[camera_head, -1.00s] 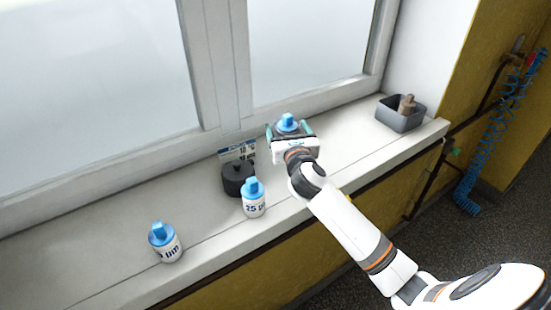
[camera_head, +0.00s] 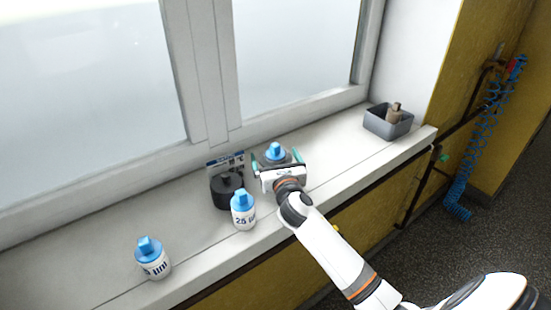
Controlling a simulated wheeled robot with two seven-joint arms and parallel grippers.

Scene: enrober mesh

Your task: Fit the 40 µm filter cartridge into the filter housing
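My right gripper (camera_head: 277,161) has its teal fingers on either side of a blue-capped cartridge (camera_head: 276,150) and is shut on it, over the sill right of the middle. The gripper hides most of the cartridge's body and its label. A grey rounded surface shows beside the cap; I cannot tell whether it is the filter housing. A white cartridge marked 25 (camera_head: 243,211) with a blue cap stands upright in front. Another blue-capped cartridge (camera_head: 152,259), its label partly turned away, stands at the left. My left gripper is not in view.
A black round knobbed part (camera_head: 227,190) stands on the sill (camera_head: 95,246) before a small printed card (camera_head: 226,160). A grey bin (camera_head: 388,122) with a brownish item is at the right. The window frame bounds the back; the sill's front edge drops off.

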